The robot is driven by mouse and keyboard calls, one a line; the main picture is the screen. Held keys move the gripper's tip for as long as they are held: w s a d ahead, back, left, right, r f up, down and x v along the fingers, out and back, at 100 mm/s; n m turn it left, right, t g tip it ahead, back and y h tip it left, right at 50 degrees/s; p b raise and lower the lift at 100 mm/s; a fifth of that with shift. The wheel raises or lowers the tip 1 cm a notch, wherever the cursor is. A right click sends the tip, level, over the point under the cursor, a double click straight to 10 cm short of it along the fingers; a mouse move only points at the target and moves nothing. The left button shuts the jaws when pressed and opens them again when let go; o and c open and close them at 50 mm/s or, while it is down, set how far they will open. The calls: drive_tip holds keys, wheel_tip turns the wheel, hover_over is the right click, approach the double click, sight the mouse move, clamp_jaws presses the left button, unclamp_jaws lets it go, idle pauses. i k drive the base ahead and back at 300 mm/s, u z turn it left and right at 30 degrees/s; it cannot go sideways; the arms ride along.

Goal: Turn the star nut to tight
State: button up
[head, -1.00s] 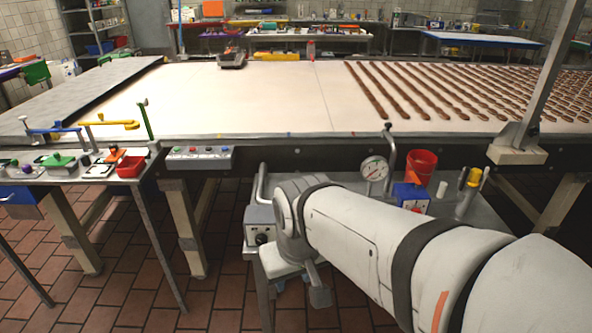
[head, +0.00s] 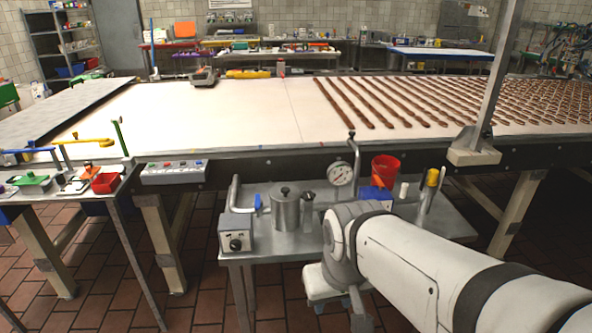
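A small metal bench (head: 262,249) stands in front of the long table. On it is a steel pot-like cylinder (head: 286,213) with a dark knob (head: 285,190) on top. A smaller metal piece with a dark top (head: 307,205) stands just right of it. I cannot tell which part, if any, is the star nut, or how tight it is. My arm reaches in from the lower right, and its bent joint hides part of the bench. I cannot make out my gripper; its fingers do not show.
A grey control box (head: 237,232), a bent pipe, a round gauge (head: 340,173), a red bucket (head: 385,170) and a yellow-topped item (head: 432,178) crowd the bench. A tool table (head: 60,190) stands at left. Tiled floor (head: 110,300) lies open between.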

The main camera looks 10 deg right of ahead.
sight(308, 196)
drive_tip(key=z, duration=0.15)
drive_tip(key=i, duration=1)
drive_tip(key=z, duration=0.05)
